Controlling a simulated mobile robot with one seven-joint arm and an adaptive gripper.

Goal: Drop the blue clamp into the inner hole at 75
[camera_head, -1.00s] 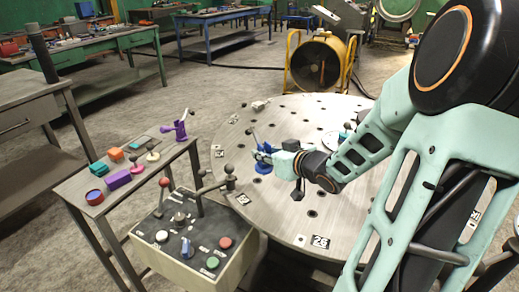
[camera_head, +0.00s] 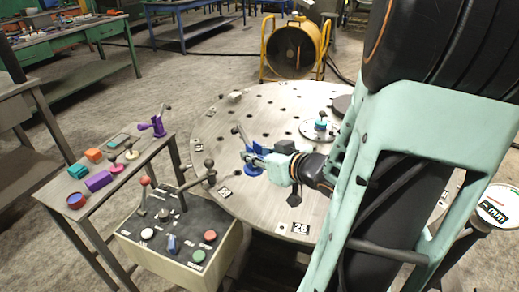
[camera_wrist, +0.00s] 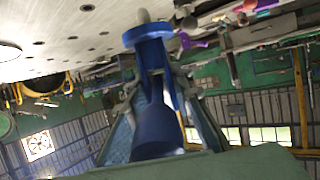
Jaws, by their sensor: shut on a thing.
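The blue clamp (camera_head: 251,167) has a round base and an upright lever, and hangs at the left end of my gripper (camera_head: 268,161), over the left part of the round table (camera_head: 232,115). The table has rings of dark holes. In the wrist view, the fingers of my gripper (camera_wrist: 165,95) are shut on the blue clamp (camera_wrist: 155,130), whose ring-shaped base (camera_wrist: 147,34) points towards the table top. The gap between base and table is hard to judge. A number plate (camera_head: 300,228) at the near rim seems to read 26. I cannot make out a 75.
A clamp on a pale disc (camera_head: 319,128) stands on the table to the right of my gripper. A control box (camera_head: 178,230) with levers and buttons stands at the near left. A side bench (camera_head: 125,180) carries a purple clamp (camera_head: 158,124) and several coloured blocks. My arm hides the table's right side.

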